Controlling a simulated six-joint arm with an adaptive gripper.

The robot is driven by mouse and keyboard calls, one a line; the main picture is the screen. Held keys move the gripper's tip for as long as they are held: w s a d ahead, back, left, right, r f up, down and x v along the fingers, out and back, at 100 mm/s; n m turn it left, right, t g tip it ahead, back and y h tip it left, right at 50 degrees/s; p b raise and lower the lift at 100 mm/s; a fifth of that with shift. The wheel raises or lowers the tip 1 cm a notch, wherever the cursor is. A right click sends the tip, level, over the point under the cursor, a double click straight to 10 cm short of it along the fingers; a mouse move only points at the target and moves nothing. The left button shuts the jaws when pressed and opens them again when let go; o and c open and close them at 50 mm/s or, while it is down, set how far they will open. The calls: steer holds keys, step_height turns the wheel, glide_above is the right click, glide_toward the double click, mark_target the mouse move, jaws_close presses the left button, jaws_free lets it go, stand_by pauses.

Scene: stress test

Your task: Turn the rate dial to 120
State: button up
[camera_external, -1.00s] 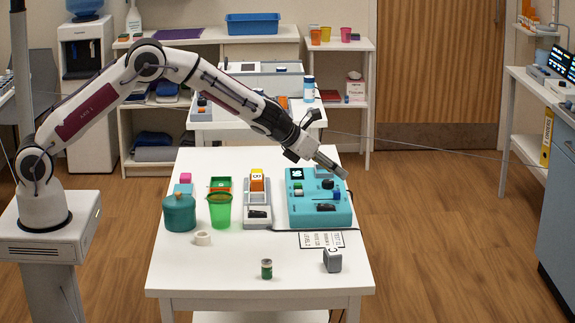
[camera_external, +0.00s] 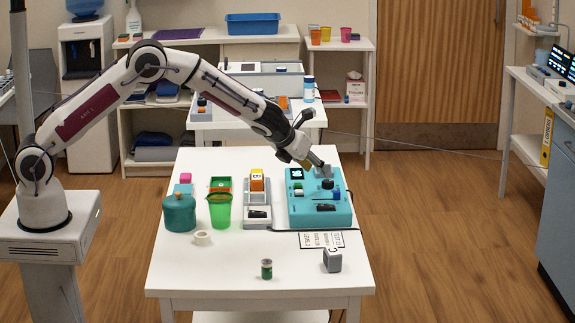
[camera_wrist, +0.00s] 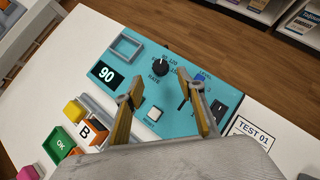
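The rate dial (camera_wrist: 160,68) is a round black knob on a teal panel (camera_wrist: 143,52), with RATE printed beside it and 120 among the marks around it. In the external view the dial (camera_external: 327,184) shows on the teal box (camera_external: 310,212) at the table's right. My gripper (camera_wrist: 160,75) is open, with its two tan fingers apart and nothing between them. In the wrist view the dial appears between and just beyond the fingertips; contact does not show. In the external view my gripper (camera_external: 321,164) is over the box's far part.
A white button (camera_wrist: 154,113), a blue control (camera_wrist: 199,78) and a grey-rimmed square recess (camera_wrist: 125,48) are on the same panel. A grey device (camera_external: 257,215), a green cup (camera_external: 220,210) and a teal pot (camera_external: 179,212) stand left.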

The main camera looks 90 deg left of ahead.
mark_target(328, 181)
steer(key=shift+x, duration=3.7)
steer(key=c, duration=1.1)
